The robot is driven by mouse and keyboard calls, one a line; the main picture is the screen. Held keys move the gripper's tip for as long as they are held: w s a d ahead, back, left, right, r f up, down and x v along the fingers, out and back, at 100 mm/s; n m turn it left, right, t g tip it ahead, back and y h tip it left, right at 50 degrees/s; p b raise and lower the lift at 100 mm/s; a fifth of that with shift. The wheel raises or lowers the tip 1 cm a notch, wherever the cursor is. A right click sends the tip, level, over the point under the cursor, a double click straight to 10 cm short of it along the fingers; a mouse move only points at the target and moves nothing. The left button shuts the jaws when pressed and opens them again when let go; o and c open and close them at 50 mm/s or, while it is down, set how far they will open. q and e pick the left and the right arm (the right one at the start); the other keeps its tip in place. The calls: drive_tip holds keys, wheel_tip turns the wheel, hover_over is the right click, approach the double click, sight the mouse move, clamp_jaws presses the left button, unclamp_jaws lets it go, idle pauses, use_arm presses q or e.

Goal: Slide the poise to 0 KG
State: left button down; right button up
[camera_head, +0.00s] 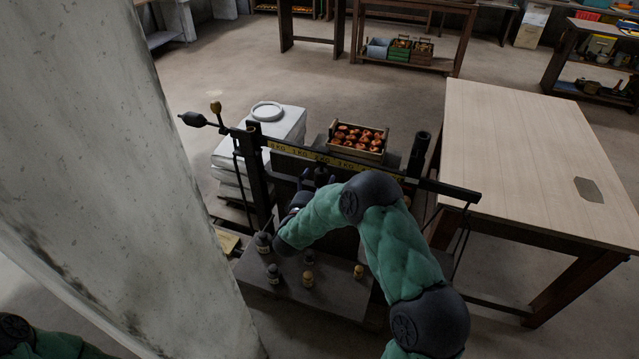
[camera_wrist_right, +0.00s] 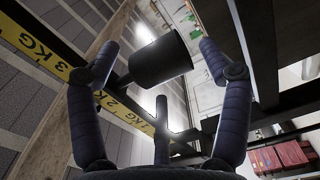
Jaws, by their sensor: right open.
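The beam scale's dark beam (camera_head: 400,177) runs across the head view, with a yellow label strip (camera_head: 290,151) along it. In the right wrist view the strip (camera_wrist_right: 45,58) reads 3 KG, 2 KG and 1 KG, from left to right. A dark cylinder (camera_wrist_right: 160,62), which looks like the poise, is between my right gripper's fingers there, close to the 2 KG mark in the picture. My right gripper (camera_head: 312,186) is open near the beam's middle, its fingers spread around the cylinder; contact cannot be told. My left gripper is out of view.
Several small weights (camera_head: 308,279) stand on the scale's dark platform (camera_head: 325,298). A crate of red fruit (camera_head: 333,151) sits behind the beam, near white sacks (camera_head: 284,123). A wooden table (camera_head: 510,150) is at the right. A pale pillar (camera_head: 110,150) blocks the left.

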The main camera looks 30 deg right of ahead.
drive_tip(key=shift+x, duration=0.8)
clamp_jaws()
drive_tip(key=w+a+r+p, duration=0.1)
drive_tip(key=w+a+p, duration=0.1)
drive_tip(key=w+a, duration=0.7)
drive_tip(key=shift+w+r, duration=0.35)
drive_tip(key=shift+w, duration=0.55)
unclamp_jaws()
drive_tip(key=shift+w+f, duration=0.1)
drive_tip(key=shift+a+f, duration=0.15)
drive_tip(key=shift+f, duration=0.1)
